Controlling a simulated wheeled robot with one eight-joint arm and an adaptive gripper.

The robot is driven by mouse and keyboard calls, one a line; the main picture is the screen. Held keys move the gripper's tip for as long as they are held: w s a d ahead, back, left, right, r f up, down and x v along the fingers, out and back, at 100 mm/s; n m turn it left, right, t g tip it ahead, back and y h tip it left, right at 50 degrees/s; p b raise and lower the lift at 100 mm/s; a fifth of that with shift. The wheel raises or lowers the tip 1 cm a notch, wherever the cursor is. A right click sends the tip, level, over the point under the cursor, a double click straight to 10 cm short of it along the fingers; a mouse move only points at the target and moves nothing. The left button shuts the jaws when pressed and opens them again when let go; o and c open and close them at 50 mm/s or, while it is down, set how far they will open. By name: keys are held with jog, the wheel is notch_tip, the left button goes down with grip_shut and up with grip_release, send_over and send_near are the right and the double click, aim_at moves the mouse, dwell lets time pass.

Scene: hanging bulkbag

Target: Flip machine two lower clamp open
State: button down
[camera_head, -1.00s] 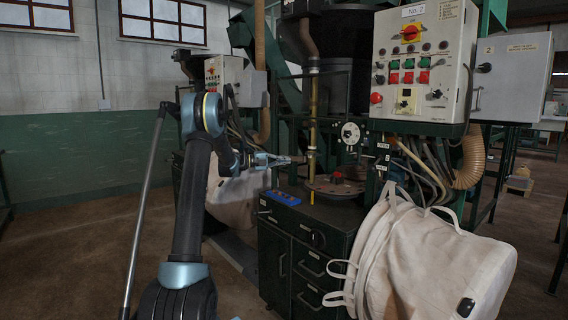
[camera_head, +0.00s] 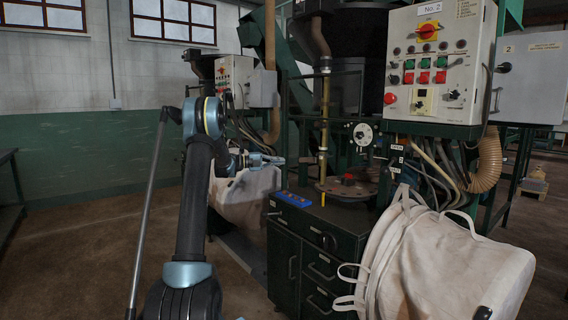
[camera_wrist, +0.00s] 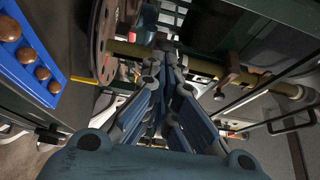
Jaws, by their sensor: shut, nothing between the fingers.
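Machine two carries a grey control panel (camera_head: 438,62) marked No. 2 at the upper right of the head view. Below it are small labelled levers (camera_head: 396,160); one label seems to read OPEN. I cannot tell for certain which part is the lower clamp. My gripper (camera_head: 283,160) is shut and empty, left of the machine's upright brass pole (camera_head: 324,125) and apart from the levers. In the wrist view its closed fingers (camera_wrist: 166,50) point toward the pole (camera_wrist: 205,66), with the round plate (camera_wrist: 103,40) to the left.
A dark cabinet (camera_head: 298,255) stands in front, with a blue tray (camera_head: 293,199) on top. The round plate (camera_head: 345,190) bears a red piece. A white bulk bag (camera_head: 440,265) hangs at the right, another (camera_head: 245,195) behind my arm. Floor at the left is clear.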

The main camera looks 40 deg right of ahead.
jog(key=shift+w+a+r, duration=0.2)
jog(key=shift+w+a, duration=0.05)
jog(key=shift+a, duration=0.25)
jog(key=shift+w+a+r, duration=0.15)
jog(key=shift+w+a, duration=0.05)
jog(key=shift+a, duration=0.25)
